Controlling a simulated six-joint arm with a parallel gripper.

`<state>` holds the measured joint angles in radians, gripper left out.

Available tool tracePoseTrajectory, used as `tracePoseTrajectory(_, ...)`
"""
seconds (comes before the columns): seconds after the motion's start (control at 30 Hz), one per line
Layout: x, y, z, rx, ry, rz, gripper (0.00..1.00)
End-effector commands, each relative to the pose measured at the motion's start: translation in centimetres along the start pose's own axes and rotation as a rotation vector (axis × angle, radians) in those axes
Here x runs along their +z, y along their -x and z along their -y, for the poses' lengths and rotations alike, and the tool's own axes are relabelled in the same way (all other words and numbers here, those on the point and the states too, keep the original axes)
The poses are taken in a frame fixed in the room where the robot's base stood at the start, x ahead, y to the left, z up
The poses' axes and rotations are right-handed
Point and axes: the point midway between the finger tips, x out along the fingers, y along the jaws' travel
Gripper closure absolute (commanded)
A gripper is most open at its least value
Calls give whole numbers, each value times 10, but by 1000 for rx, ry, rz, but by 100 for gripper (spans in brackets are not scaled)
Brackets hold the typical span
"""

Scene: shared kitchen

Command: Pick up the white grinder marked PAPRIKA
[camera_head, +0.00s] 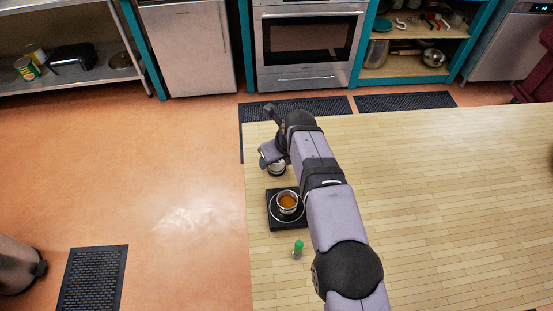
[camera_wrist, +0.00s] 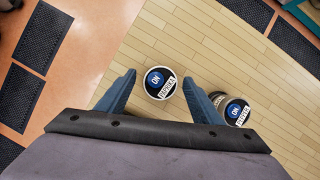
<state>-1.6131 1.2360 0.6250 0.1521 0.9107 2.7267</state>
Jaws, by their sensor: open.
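The grinder marked PAPRIKA (camera_wrist: 160,83) stands on the wooden table in the wrist view. I see its round top, with a white rim, a blue disc and a label. My gripper (camera_wrist: 159,77) is open above it, with one finger to each side of the top in the picture. I cannot tell how far the fingertips are above it. In the head view my gripper (camera_head: 268,153) is over the table's left part. A grinder (camera_head: 277,168) shows partly below it; its label cannot be read there.
A second grinder (camera_wrist: 237,111) stands close by, beyond my right finger, which partly covers it. The table's right part (camera_head: 450,200) is clear.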

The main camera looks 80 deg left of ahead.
Motion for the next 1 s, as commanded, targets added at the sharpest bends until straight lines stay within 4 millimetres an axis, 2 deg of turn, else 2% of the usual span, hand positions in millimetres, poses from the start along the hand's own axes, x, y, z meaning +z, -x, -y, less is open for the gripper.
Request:
tracePoseTrajectory(0.2,-1,-13,0,0,0,-1,40)
tracePoseTrajectory(0.53,-1,-16,0,0,0,-1,40)
tracePoseTrajectory(0.57,-1,-16,0,0,0,-1,44)
tracePoseTrajectory(0.77,-1,-16,0,0,0,-1,92)
tracePoseTrajectory(1.0,0,-14,0,-1,0,3,93)
